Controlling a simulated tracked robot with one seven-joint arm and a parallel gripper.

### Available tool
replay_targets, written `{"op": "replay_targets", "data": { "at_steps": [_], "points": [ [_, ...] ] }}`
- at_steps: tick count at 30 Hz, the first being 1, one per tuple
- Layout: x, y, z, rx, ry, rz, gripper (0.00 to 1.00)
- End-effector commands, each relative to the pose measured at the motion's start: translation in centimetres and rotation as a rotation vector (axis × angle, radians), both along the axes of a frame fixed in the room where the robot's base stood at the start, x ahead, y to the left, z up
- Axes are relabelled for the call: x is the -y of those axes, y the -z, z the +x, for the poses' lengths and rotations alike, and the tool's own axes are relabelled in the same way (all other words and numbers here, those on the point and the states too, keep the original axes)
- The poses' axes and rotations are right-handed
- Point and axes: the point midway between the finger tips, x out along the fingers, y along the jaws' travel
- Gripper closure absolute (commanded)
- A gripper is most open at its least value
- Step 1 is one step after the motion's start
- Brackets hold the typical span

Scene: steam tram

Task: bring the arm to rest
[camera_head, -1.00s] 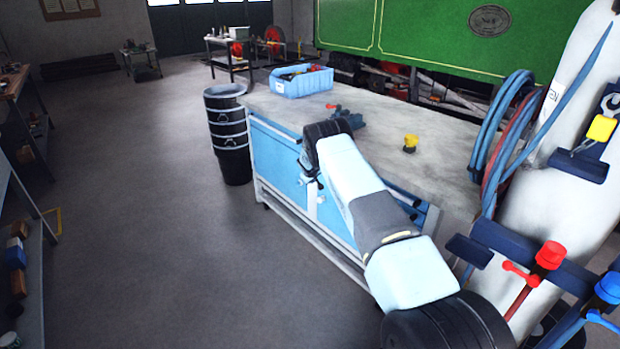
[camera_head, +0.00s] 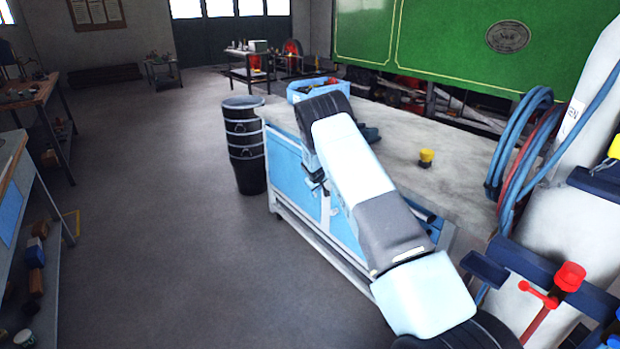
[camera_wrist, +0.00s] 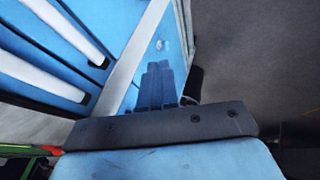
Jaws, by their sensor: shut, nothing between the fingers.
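My arm (camera_head: 365,190) reaches from the lower right of the head view up to a dark joint beside the workbench's front edge. In the wrist view my gripper (camera_wrist: 158,75) shows as blue fingers pressed together, with nothing between them. It points along the blue front of the workbench (camera_wrist: 50,55), close to it. I cannot tell whether it touches. In the head view the gripper is mostly hidden behind my arm.
The grey-topped workbench (camera_head: 465,145) bears a blue bin (camera_head: 318,86) and a yellow-topped piece (camera_head: 426,157). Black stacked buckets (camera_head: 245,150) stand at its left end. A shelf unit (camera_head: 12,195) lines the left. The floor (camera_head: 165,220) between is clear. A green tram side (camera_head: 440,40) stands behind.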

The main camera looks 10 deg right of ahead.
Motion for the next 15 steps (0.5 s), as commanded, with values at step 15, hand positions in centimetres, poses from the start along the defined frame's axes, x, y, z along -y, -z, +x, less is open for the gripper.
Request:
{"op": "replay_targets", "data": {
  "at_steps": [15],
  "points": [
    [1.8, -16.5, -5.2, 0.004, 0.129, 0.091, 1.00]
  ]
}}
